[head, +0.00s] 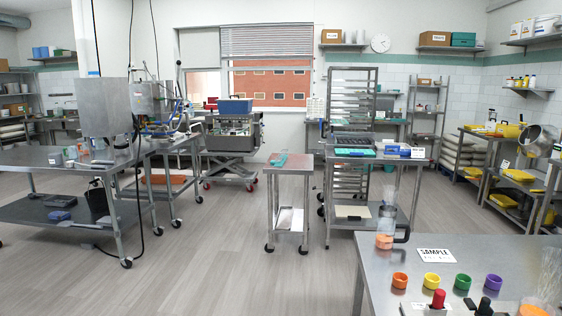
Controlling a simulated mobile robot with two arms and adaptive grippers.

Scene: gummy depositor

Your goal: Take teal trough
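A small teal object (279,159), which looks like the trough, lies on the top of a small steel cart (297,168) in the middle of the room. It is too small to make out its shape or what is in it. Neither of my grippers is in view, and nothing is seen touching the teal object.
A steel table (372,260) with several coloured cups and a sample card (437,255) stands at the front right. A long steel bench (40,157) is at the left. A tray rack (350,95) stands behind the cart. Open floor (215,255) lies before the cart.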

